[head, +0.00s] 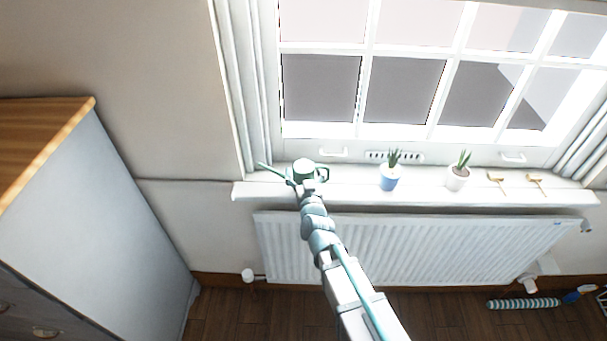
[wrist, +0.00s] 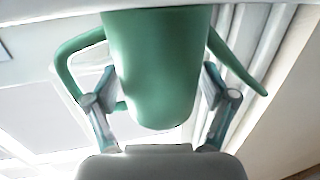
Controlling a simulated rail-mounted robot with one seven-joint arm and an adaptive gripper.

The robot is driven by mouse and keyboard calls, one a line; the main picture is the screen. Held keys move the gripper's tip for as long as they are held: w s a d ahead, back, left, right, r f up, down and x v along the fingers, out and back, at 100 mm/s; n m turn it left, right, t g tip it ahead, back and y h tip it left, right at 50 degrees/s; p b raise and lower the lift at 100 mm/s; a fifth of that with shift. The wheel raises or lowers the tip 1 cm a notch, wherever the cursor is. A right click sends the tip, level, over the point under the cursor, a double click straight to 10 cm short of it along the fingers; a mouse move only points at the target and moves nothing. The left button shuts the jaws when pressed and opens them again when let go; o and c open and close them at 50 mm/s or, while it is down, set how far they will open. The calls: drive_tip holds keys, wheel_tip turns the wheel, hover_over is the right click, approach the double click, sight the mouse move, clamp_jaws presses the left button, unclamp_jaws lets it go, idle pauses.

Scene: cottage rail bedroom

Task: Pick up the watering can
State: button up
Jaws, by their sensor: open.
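The green watering can (head: 294,176) stands at the left end of the white windowsill in the head view, its spout to the left and its handle to the right. It fills the upper middle of the wrist view (wrist: 157,65). My gripper (head: 305,181) is at the can in the head view and hides part of it. In the wrist view my gripper (wrist: 160,103) is open, with one finger on each side of the can's body. Whether the fingers touch the can is not clear.
The windowsill (head: 340,190) also bears a blue plant pot (head: 389,178), a white plant pot (head: 457,178) and small gold items (head: 497,181). A radiator (head: 420,245) is below the sill. A tall cabinet (head: 90,215) stands at the left. Curtains (head: 240,80) hang beside the window.

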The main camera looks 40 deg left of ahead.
drive_tip(key=shift+w+a, duration=0.15)
drive_tip(key=shift+a, duration=0.05)
drive_tip(key=c, duration=1.3)
drive_tip(key=shift+c, duration=0.2)
